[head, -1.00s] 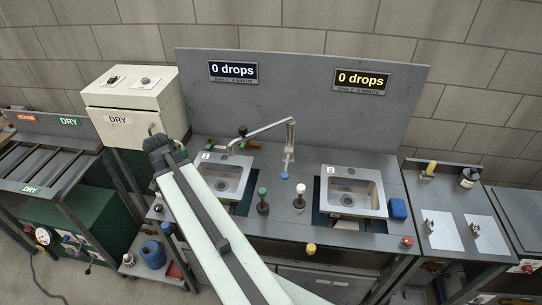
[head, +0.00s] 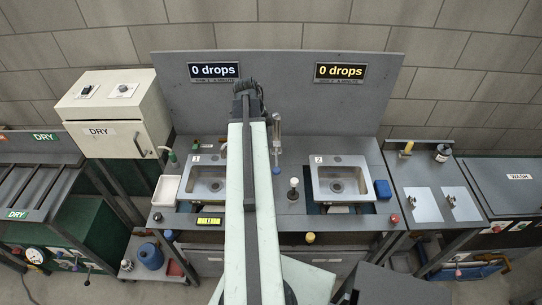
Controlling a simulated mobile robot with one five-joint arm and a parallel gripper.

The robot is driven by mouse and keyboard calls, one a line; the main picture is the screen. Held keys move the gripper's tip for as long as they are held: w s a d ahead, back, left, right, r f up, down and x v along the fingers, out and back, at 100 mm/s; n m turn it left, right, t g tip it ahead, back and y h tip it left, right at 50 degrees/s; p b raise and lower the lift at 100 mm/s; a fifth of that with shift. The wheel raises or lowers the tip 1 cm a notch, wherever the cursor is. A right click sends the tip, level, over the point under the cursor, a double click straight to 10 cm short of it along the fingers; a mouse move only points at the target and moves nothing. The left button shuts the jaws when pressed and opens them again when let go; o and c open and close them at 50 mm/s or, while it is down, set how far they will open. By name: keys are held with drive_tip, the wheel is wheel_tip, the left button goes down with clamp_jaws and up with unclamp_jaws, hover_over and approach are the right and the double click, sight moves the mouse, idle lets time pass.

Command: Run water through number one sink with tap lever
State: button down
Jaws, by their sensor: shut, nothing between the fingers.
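Sink number one (head: 188,187) is the left steel basin, marked "1". My arm passes over its right side and hides part of it. The metal tap post (head: 276,135) stands just right of my arm, with a blue piece (head: 276,169) at its foot. The spout is mostly hidden, and I cannot tell which piece is the lever. My gripper (head: 247,90) is shut and empty, in front of the grey back panel in the picture and left of the post's top. The sign (head: 214,71) above sink one reads "0 drops".
Sink two (head: 318,190) stands right of the post, under a second "0 drops" sign (head: 341,72). A white-knobbed post (head: 293,188) is between the sinks.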

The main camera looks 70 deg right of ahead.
sight(278, 170)
drive_tip(key=b+x, duration=0.8)
drive_tip(key=w+b+x, duration=0.1)
drive_tip(key=b+x, duration=0.3)
drive_tip(key=shift+s+a+f, duration=0.15)
drive_tip(key=shift+f, duration=0.35)
drive_tip(key=shift+f+b, duration=0.5)
drive_tip(key=shift+r, duration=0.1)
